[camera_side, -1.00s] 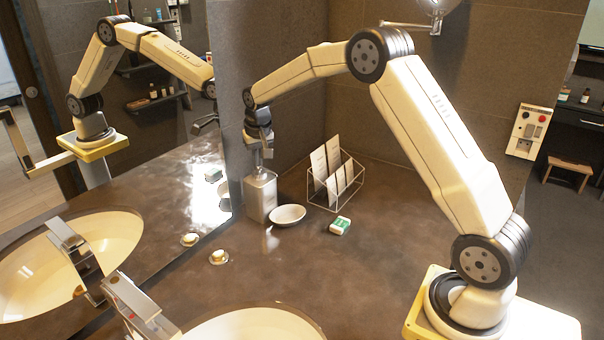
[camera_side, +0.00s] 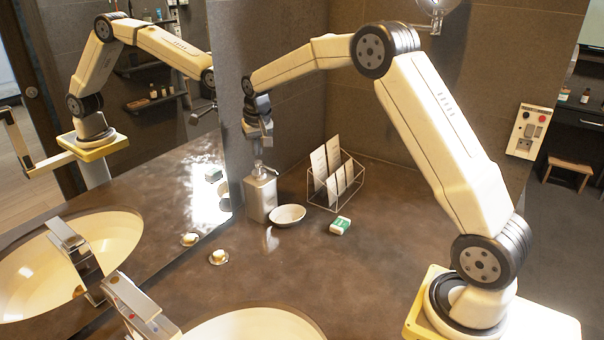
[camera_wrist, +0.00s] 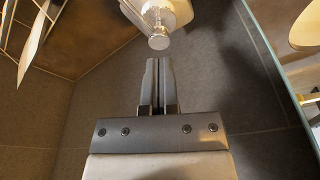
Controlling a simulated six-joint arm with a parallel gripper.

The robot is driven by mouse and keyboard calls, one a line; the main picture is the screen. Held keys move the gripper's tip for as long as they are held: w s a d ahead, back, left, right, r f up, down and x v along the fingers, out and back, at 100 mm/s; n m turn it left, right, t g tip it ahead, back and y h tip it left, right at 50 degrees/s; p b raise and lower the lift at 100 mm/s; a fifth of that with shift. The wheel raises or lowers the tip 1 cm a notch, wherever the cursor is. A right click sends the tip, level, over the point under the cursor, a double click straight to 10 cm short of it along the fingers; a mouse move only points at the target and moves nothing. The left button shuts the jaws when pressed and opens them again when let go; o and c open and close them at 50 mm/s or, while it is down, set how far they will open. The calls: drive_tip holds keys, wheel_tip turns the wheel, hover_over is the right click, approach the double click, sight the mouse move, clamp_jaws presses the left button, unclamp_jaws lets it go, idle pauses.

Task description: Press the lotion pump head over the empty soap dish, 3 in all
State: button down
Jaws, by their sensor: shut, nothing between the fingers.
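The silver lotion bottle (camera_side: 261,198) stands upright on the counter against the mirror, with its pump head (camera_side: 259,169) on top. The white soap dish (camera_side: 288,222) sits just right of the bottle and looks empty. My gripper (camera_side: 267,143) is shut and empty, pointing down above the pump head with a small gap between them. In the wrist view the closed fingertips (camera_wrist: 160,62) lie just short of the round silver pump head (camera_wrist: 159,41). A pale shape behind the head is partly cut off by the frame edge.
A wire rack (camera_side: 337,181) with cards stands behind and right of the dish. A green and white box (camera_side: 340,225) lies in front of the rack. A small round soap (camera_side: 218,257) lies near the mirror. A sink (camera_side: 255,325) and tap (camera_side: 140,310) are at the front.

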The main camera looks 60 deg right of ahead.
drive_tip(key=shift+r, duration=0.1)
idle(0.3)
drive_tip(key=shift+r, duration=2.95)
drive_tip(key=shift+a, duration=0.1)
drive_tip(key=s+a+f+n, duration=0.2)
drive_tip(key=s+a+f, duration=0.2)
drive_tip(key=s, duration=0.5)
drive_tip(key=s+a+f+n, duration=0.2)
drive_tip(key=s+a+f, duration=0.2)
drive_tip(key=s, duration=0.5)
drive_tip(key=s+a+f+n+y, duration=0.1)
drive_tip(key=s+a+f, duration=0.3)
drive_tip(key=s, duration=0.5)
drive_tip(key=a+n, duration=0.1)
drive_tip(key=a, duration=0.1)
drive_tip(key=shift+s+a+f+t, duration=0.25)
drive_tip(key=shift+a+f+t, duration=0.05)
drive_tip(key=shift+f, duration=0.1)
